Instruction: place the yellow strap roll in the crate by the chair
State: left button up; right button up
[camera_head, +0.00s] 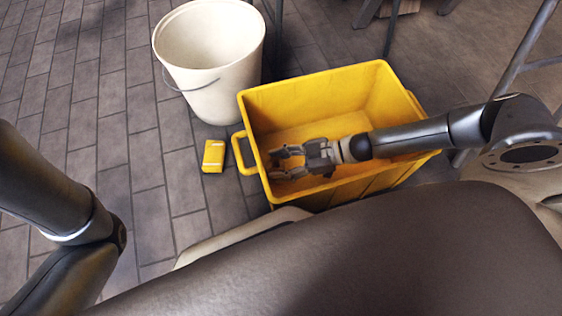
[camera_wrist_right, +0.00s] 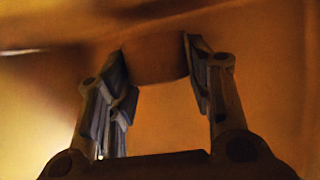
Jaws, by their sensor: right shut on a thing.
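The yellow crate (camera_head: 352,92) stands on the floor, open at the top, with a handle on its left side. My right gripper (camera_head: 284,161) reaches into it from the right, with its fingers low inside, near the left end. In the right wrist view my right gripper (camera_wrist_right: 155,68) is shut on a rounded, dark orange thing, which looks like the yellow strap roll (camera_wrist_right: 155,58). The crate's inside fills the space around it. In the head view the roll cannot be made out against the yellow crate. My left gripper is out of view.
A white bucket (camera_head: 212,60) stands behind the crate to the left. A small yellow packet (camera_head: 213,156) with white markings lies on the tiled floor (camera_head: 110,110) left of the crate. Metal legs (camera_head: 520,55) stand at the right. The floor at the left is mostly clear.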

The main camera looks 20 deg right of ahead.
jog(key=o, duration=1.1)
jog(key=shift+c, duration=0.2)
jog(key=shift+r, duration=0.1)
jog(key=shift+r, duration=0.25)
jog(key=p+v, duration=0.2)
jog(key=v, duration=0.1)
jog(key=p+v, duration=0.2)
jog(key=v, duration=0.1)
jog(key=shift+r+p, duration=0.35)
jog(key=shift+r, duration=0.1)
jog(key=shift+s+d+r, duration=0.1)
jog(key=shift+s+d, duration=0.15)
jog(key=shift+d, duration=0.4)
